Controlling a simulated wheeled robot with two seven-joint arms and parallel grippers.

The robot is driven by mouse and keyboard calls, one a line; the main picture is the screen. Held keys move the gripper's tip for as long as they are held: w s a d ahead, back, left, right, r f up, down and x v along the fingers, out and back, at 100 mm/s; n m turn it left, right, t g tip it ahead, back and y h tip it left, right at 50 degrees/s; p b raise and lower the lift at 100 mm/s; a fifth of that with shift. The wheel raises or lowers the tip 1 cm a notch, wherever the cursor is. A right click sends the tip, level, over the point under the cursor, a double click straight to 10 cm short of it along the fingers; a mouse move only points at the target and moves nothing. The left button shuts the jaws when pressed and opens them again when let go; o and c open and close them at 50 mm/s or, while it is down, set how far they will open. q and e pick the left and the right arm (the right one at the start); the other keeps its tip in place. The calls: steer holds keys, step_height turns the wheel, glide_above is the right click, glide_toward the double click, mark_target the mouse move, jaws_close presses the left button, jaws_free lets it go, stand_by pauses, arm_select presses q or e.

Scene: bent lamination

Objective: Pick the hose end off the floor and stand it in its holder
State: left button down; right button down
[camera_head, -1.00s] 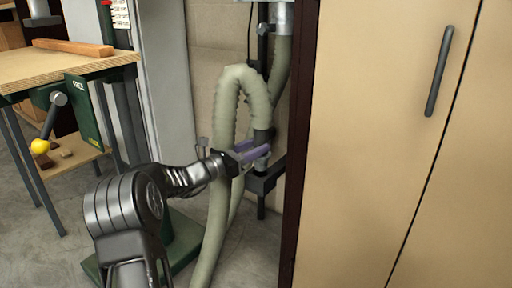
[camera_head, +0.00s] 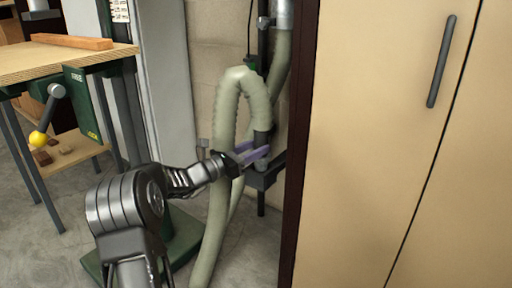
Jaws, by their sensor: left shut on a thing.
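The hose (camera_head: 222,190) is pale green and ribbed. It rises from the floor, bends over at the top and comes down to a dark-cuffed hose end (camera_head: 262,138). My left gripper (camera_head: 255,155) has purple fingers and is shut on the hose end near its lower tip. The dark holder (camera_head: 265,178) is a bracket on a black post by the wall. The hose end is at or just above the holder; I cannot tell whether its tip is inside. My right gripper is not in view.
A tan cabinet (camera_head: 375,120) with a dark side edge stands close on the right. A workbench (camera_head: 65,62) with a yellow-knobbed lever (camera_head: 40,138) is on the left. A grey column (camera_head: 160,85) on a green base stands behind my arm.

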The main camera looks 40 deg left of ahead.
arm_select(q)
steer(key=shift+f, duration=0.3)
steer(key=shift+f+b, duration=0.5)
steer(key=shift+f, duration=0.1)
steer(key=shift+f, duration=0.15)
stand_by(0.4)
steer(key=shift+f+b, duration=0.7)
steer(key=shift+f, duration=0.25)
steer(key=c, duration=0.8)
jaws_free()
